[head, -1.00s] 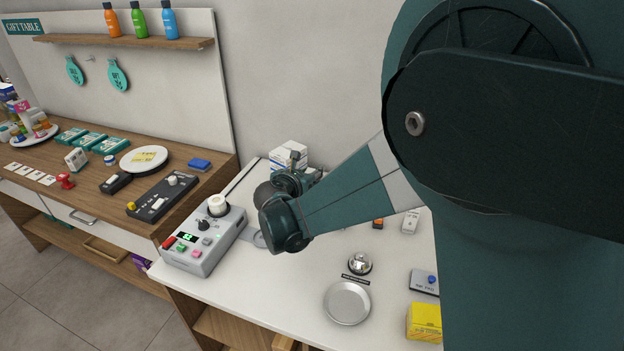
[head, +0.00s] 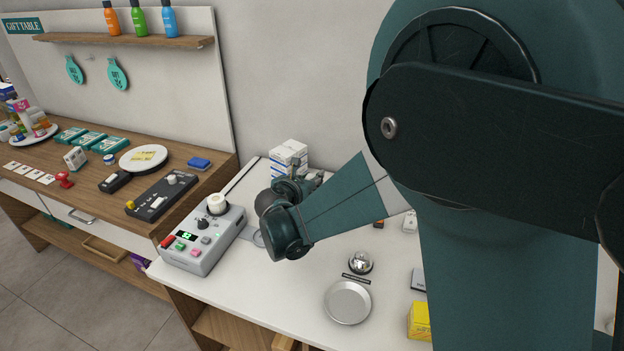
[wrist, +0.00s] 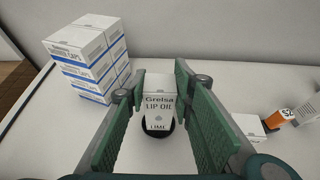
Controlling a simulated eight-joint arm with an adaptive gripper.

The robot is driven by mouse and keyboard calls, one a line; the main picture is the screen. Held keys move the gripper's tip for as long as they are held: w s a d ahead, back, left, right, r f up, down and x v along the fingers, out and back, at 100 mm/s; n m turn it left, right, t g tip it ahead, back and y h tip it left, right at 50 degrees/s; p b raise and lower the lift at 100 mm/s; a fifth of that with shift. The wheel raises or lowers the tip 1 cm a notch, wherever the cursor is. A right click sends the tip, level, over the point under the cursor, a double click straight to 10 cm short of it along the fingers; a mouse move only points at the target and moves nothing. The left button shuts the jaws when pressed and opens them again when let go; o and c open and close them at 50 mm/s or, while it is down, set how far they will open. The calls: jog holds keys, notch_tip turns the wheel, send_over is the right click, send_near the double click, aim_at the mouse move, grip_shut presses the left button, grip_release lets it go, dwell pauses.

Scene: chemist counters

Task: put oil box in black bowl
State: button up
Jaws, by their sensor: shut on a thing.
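The oil box (wrist: 158,104), a white carton lettered "Grelsa LIP OIL LIME", is between the fingers of my gripper (wrist: 158,92) in the wrist view. My gripper is shut on it. A dark round rim (wrist: 159,132), likely the black bowl, shows around the lower end of the box; I cannot tell whether the box touches it. In the head view my gripper (head: 300,183) is over the back of the white counter, and the box and the bowl are hidden there.
A stack of white-and-blue cartons (wrist: 88,58) stands just left of my gripper. An orange-and-black item (wrist: 280,118) and a white box (wrist: 248,126) lie to the right. A grey control box (head: 205,240), a bell (head: 360,262) and a silver dish (head: 347,302) are nearer on the counter.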

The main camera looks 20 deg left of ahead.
jog(key=shift+f, duration=0.15)
jog(key=o, duration=0.9)
jog(key=shift+c, duration=0.2)
jog(key=shift+r, duration=0.25)
jog(key=shift+r+p, duration=0.45)
jog(key=shift+p, duration=0.05)
jog(key=p+v, duration=0.1)
jog(key=v, duration=1.1)
jog(key=shift+p, duration=0.35)
